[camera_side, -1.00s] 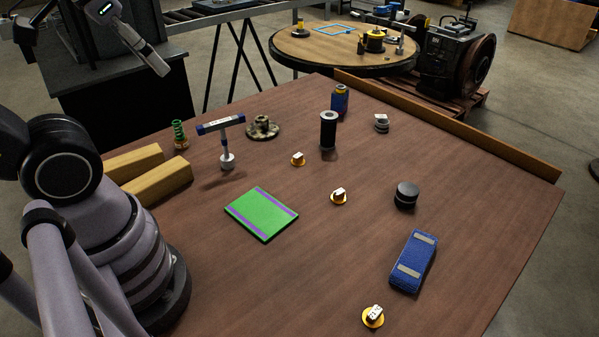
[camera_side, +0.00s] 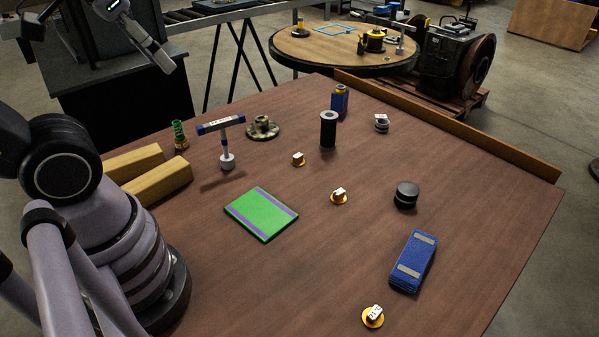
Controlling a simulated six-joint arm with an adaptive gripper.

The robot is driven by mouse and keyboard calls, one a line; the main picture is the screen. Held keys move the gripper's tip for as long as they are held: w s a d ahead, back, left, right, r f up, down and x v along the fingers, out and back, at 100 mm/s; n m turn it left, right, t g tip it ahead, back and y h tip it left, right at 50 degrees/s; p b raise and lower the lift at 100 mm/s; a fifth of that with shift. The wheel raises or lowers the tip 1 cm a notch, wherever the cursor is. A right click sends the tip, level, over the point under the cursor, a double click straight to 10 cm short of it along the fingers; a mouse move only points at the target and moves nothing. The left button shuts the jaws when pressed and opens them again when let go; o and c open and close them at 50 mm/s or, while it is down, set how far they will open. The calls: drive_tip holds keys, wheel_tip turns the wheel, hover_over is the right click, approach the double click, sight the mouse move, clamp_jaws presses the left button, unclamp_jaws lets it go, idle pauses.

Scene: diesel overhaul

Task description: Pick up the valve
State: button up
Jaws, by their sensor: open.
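No part on the table can be told for certain as the valve. The closest in shape is an upright T-shaped piece (camera_side: 225,140) with a blue and white crossbar, a thin stem and a round grey foot, at the left of the table. A green coil spring (camera_side: 180,135) stands to its left. My gripper (camera_side: 171,67) is at the upper left of the side view, raised and well away from the table parts. It is open, and I see nothing held in it.
Wooden blocks (camera_side: 158,181) lie left of the T-shaped piece, and a round flanged part (camera_side: 262,128) lies to its right. A green pad (camera_side: 261,214), a black cylinder (camera_side: 328,131), a black puck (camera_side: 406,195) and a blue pack (camera_side: 413,262) are spread over the table. The front middle is clear.

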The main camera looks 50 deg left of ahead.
drive_tip(key=w+d+f+g, duration=0.1)
drive_tip(key=w+d+g, duration=0.1)
drive_tip(key=w+d, duration=0.55)
drive_tip(key=g, duration=0.3)
hover_over(377, 310)
drive_tip(key=shift+n, duration=0.4)
drive_tip(key=f, duration=3.4)
drive_tip(key=shift+w+a, duration=0.25)
drive_tip(key=shift+s+d+f, duration=0.1)
drive_tip(key=shift+d+f, duration=0.05)
drive_tip(key=shift+f, duration=1.35)
drive_tip(key=shift+s+d+f, duration=0.1)
drive_tip(key=shift+f, duration=1.35)
clamp_jaws()
